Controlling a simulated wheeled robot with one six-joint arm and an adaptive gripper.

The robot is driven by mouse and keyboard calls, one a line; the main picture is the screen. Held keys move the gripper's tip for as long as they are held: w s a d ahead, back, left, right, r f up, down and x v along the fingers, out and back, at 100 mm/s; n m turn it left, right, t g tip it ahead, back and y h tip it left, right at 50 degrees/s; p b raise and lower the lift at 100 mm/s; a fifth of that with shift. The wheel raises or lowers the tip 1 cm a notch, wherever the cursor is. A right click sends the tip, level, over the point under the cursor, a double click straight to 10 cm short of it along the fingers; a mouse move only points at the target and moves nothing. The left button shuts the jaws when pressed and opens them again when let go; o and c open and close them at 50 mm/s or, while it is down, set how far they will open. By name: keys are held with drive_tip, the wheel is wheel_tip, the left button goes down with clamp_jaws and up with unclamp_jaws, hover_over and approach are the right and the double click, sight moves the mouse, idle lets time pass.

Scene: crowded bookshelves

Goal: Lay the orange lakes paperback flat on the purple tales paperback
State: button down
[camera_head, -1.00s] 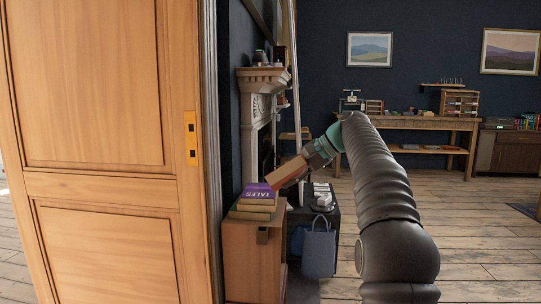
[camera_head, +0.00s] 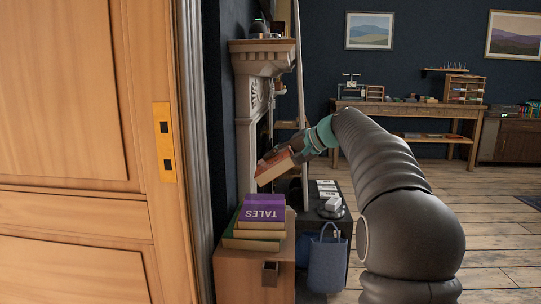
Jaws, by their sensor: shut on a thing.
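The purple tales paperback (camera_head: 262,214) lies flat on top of a small stack of books on a wooden cabinet, its "TALES" lettering showing. My gripper (camera_head: 298,158) is shut on an orange-brown book, which I take as the orange lakes paperback (camera_head: 275,168); its title cannot be read. The held book is tilted, in the air above and a little right of the stack in the picture, apart from it. My fingertips are partly hidden by the book and too small to see clearly.
The wooden cabinet (camera_head: 246,272) has a dark handle on its front. A large wooden door (camera_head: 70,150) fills the left. A stone fireplace (camera_head: 262,60) stands behind. A dark low table (camera_head: 345,196) with small white items and a blue bag (camera_head: 327,262) are to the right.

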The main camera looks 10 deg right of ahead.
drive_tip(key=shift+w+a+f, duration=0.1)
drive_tip(key=shift+w+a, duration=0.05)
drive_tip(key=shift+a, duration=0.05)
drive_tip(key=a+f+b, duration=0.1)
drive_tip(key=f+b, duration=0.1)
drive_tip(key=a+f+b, duration=0.2)
drive_tip(key=w+a+f+b, duration=0.1)
drive_tip(key=f+b, duration=0.1)
drive_tip(key=shift+w+a, duration=0.1)
drive_tip(key=shift+a, duration=0.15)
drive_tip(key=shift+f+b, duration=0.75)
drive_tip(key=shift+f, duration=0.45)
drive_tip(key=shift+d, duration=0.1)
drive_tip(key=c, duration=0.8)
unclamp_jaws()
drive_tip(key=shift+d, duration=0.1)
